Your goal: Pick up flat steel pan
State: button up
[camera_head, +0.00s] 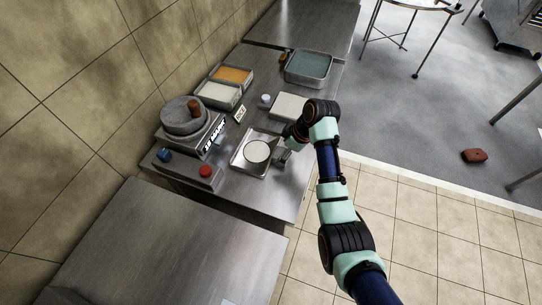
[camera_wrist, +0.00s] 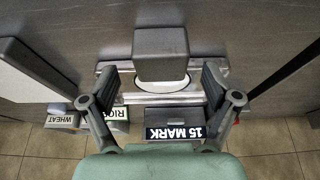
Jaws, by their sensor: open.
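A shallow rectangular steel pan (camera_head: 242,163) lies on the steel counter, with a round pale disc (camera_head: 257,151) inside it. My gripper (camera_head: 284,154) is at the pan's right side in the head view; its fingers are small and partly hidden there. In the wrist view my gripper (camera_wrist: 158,76) is open, its two fingers spread wide on either side. The steel pan (camera_wrist: 150,99) shows between and beyond them. A dark grey block (camera_wrist: 160,54) hides part of the pan and disc. I cannot tell whether either finger touches the pan.
A stone mill (camera_head: 184,115), a 15 MARK sign (camera_head: 212,137) and a box with a red knob (camera_head: 205,171) stand left of the pan. Filled trays (camera_head: 232,76) and a larger blue-grey pan (camera_head: 308,67) lie behind. The near counter (camera_head: 160,250) is mostly clear.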

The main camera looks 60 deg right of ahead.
aim_at(281, 153)
jog(key=x, duration=0.3)
grip_shut()
notch_tip(281, 153, up, 20)
jog(key=p, duration=0.6)
jog(key=shift+r, duration=0.1)
